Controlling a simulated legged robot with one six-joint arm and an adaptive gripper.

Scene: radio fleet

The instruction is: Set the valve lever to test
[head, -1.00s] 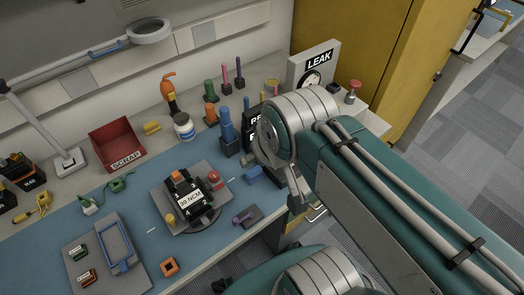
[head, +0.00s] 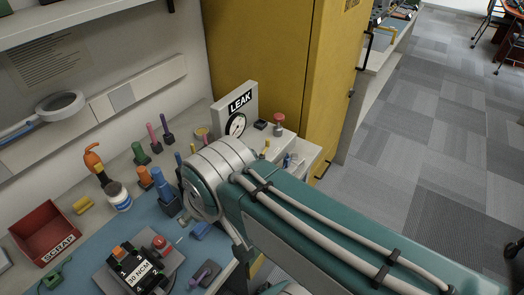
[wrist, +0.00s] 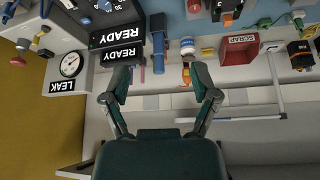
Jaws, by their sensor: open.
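The valve lever and a test mark cannot be made out for certain. A white LEAK box (head: 236,108) with a round dial stands at the back of the bench, left of the yellow cabinet; it also shows at the left of the wrist view (wrist: 68,84). Small fittings beside it include a red-topped post (head: 279,123); they are too small to tell apart. My gripper (wrist: 160,84) shows in the wrist view with its two fingers wide apart and nothing between them. It is hidden behind my arm in the head view.
Two black READY units (wrist: 121,54) are near the left finger in the wrist view. A red SCRAP bin (head: 44,233), a 30 NCM device (head: 138,272) and several upright tools occupy the bench. The yellow cabinet (head: 270,55) stands behind. Carpet floor (head: 430,150) is open at the right.

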